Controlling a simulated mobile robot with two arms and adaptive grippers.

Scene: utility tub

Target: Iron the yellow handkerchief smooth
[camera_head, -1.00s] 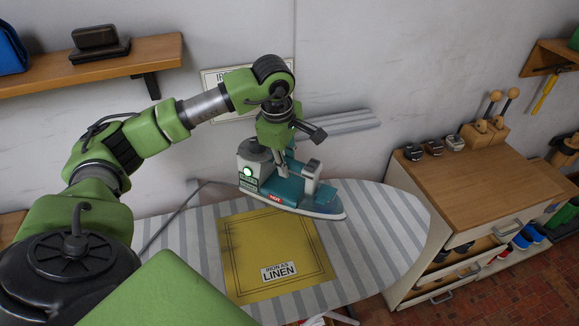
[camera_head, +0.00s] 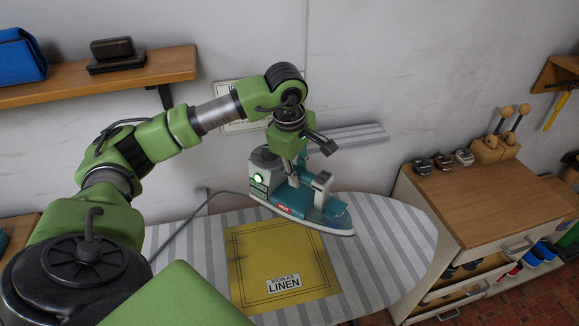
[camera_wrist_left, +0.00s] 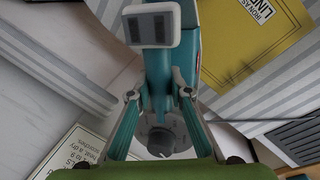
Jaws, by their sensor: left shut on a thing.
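The yellow handkerchief (camera_head: 270,262) lies on the striped ironing board, with thin border lines and a label reading "IRON AS LINEN". It looks mostly flat, with darker smudges or shading near its edges. It also shows in the left wrist view (camera_wrist_left: 240,45). The teal and white iron (camera_head: 322,213) has a lit green light and a red tag. My left gripper (camera_head: 297,163) is shut on its handle, also seen in the left wrist view (camera_wrist_left: 158,98). The iron appears raised above the board's far side, beyond the handkerchief's far edge. My right gripper is out of view.
The ironing board (camera_head: 385,245) has bare room right of the handkerchief. A grey cord (camera_head: 190,222) runs left from the iron. A wooden-topped cabinet (camera_head: 490,200) stands at the right. A wall shelf (camera_head: 120,78) is at the upper left.

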